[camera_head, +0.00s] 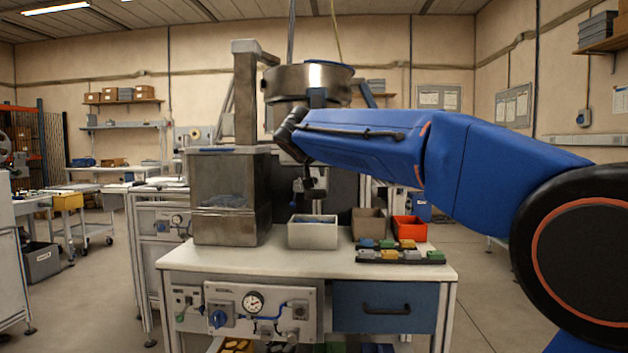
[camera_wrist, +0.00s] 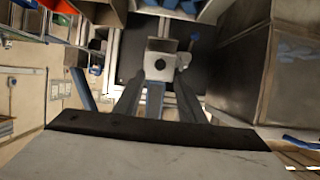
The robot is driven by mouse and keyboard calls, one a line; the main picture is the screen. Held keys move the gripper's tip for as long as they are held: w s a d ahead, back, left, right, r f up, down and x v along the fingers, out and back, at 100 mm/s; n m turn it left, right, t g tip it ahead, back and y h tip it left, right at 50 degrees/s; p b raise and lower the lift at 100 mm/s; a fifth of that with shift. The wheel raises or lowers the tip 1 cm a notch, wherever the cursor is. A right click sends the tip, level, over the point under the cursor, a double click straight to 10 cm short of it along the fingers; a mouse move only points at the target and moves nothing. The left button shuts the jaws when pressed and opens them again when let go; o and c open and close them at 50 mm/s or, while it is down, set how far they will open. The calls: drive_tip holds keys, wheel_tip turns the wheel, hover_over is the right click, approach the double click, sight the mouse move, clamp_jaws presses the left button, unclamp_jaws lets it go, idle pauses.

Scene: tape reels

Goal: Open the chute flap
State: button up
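My arm reaches in from the right in the head view, and its wrist bends down in front of a round metal hopper (camera_head: 308,82). My gripper (camera_head: 312,188) hangs small and dark above a pale bin (camera_head: 312,234). Its fingertips are too small there to separate. The wrist view has a pale box with a dark round spot (camera_wrist: 159,64) in the middle, with two grey bars and a blue strip below it. I cannot tell for certain which part is the chute flap, or whether my gripper touches it. Nothing is clearly held.
A tall metal tank (camera_head: 231,197) stands left of the pale bin. A brown bin (camera_head: 369,224) and a red-orange bin (camera_head: 410,229) stand to the right. A black rack with coloured blocks (camera_head: 400,256) lies in front of them. The white worktop (camera_head: 300,267) is bare at the front.

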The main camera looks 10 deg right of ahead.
sight(315, 178)
drive_tip(key=x, duration=0.8)
drive_tip(key=shift+w, duration=0.2)
clamp_jaws()
